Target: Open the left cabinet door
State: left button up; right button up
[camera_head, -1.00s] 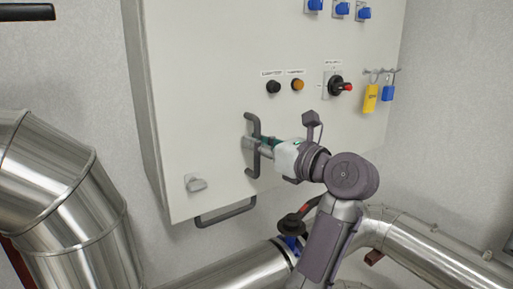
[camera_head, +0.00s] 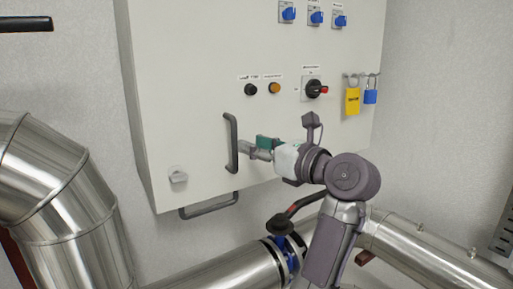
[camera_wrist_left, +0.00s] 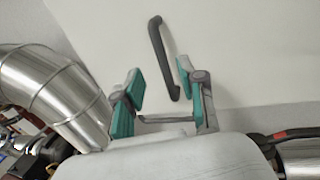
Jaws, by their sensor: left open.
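The cabinet door (camera_head: 190,70) is a pale, flat front with no open gap that I can see. Its dark grey vertical bar handle (camera_head: 231,143) stands out near the lower middle of the front. My left gripper (camera_head: 253,149), with green finger pads, is open just right of the handle and looks apart from it. In the left wrist view the handle (camera_wrist_left: 162,58) stands beyond the fingertips, between them in the picture, with nothing between the pads of the gripper (camera_wrist_left: 160,77). My right gripper is not in view.
Black and orange buttons (camera_head: 274,88), a rotary switch (camera_head: 315,89) and blue switches (camera_head: 316,17) stud the front. Yellow (camera_head: 353,102) and blue (camera_head: 370,96) padlocks hang at right. A grey bar (camera_head: 208,206) runs underneath. Metal pipes (camera_head: 45,180) lie left and below.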

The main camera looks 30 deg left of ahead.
pick_arm(q)
notch_tip(320, 180, up, 10)
jog(key=shift+a+f, duration=0.2)
jog(key=shift+f, duration=0.05)
jog(key=shift+d, duration=0.1)
dwell(0.4)
